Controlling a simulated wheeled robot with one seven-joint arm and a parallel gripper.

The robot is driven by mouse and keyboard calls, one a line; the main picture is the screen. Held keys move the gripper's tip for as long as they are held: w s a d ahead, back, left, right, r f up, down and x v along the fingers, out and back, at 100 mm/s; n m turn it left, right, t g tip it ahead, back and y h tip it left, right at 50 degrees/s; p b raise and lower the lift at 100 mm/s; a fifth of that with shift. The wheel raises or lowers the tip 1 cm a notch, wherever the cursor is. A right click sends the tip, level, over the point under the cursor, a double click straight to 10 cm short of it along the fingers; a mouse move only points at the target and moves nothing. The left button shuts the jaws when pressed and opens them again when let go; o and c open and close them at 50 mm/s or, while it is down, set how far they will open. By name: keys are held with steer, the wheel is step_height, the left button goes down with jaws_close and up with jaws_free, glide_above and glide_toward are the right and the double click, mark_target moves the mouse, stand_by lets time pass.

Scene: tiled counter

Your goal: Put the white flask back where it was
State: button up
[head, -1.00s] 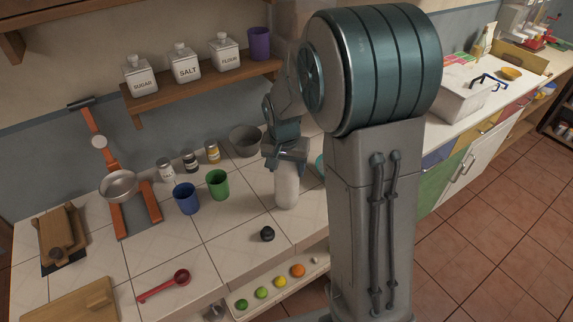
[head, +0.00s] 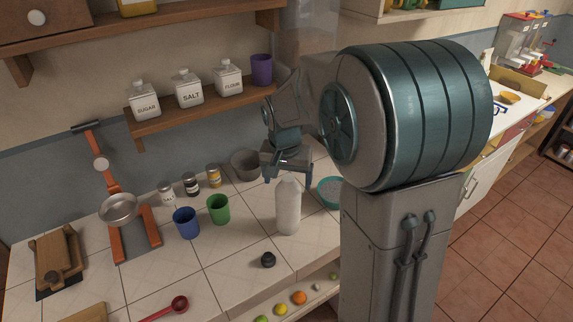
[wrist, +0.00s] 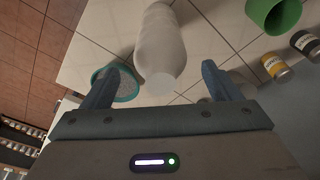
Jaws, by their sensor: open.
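The white flask (head: 288,207) stands upright on the tiled counter, right of the green cup. My gripper (head: 287,172) is open and empty, just above and behind the flask's top in the head view. In the wrist view the flask (wrist: 160,45) shows beyond and between the open fingers (wrist: 160,85), and I see nothing held. Contact between fingers and flask cannot be told.
A green cup (head: 218,209) and a blue cup (head: 186,223) stand left of the flask. A grey pot (head: 245,165) is behind, and a teal bowl (head: 329,192) is close on the right. A shelf (head: 205,102) with jars hangs above.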

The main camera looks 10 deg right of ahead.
steer(key=r, duration=0.4)
steer(key=s+r, duration=0.1)
steer(key=r, duration=0.1)
steer(key=shift+a+r, duration=0.1)
steer(key=shift+a, duration=0.1)
steer(key=s+f+n+t, duration=0.1)
steer(key=s+n, duration=0.4)
steer(key=s, duration=1.4)
steer(key=shift+s+d+t+y, duration=0.2)
steer(key=shift+d+t+y, duration=0.2)
steer(key=shift+d+t, duration=0.1)
